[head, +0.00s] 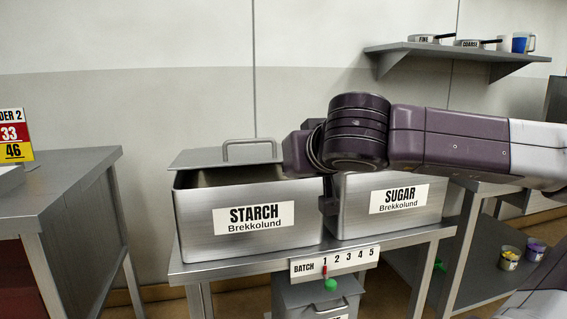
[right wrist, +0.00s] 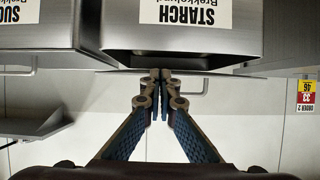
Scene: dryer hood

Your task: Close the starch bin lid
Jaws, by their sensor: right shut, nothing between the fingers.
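The starch bin (head: 247,215) is a grey metal box with a STARCH label, on a metal table. Its lid (head: 222,153), a flat plate with a bar handle (head: 250,148), sits at the back of the bin, and a dark gap shows under it at the front. The lid also shows nearly edge-on in the right wrist view (right wrist: 200,73), where the scene is upside down. My right gripper (right wrist: 161,73) is shut and empty, its fingertips by the lid's edge; I cannot tell if they touch. In the head view my right arm hides the fingers. My left gripper is out of view.
The sugar bin (head: 385,210) stands close on the right, partly behind my right arm. A batch sign (head: 335,261) hangs on the table's front edge above a smaller bin. A wall shelf (head: 455,52) is at upper right, another table (head: 65,185) at left.

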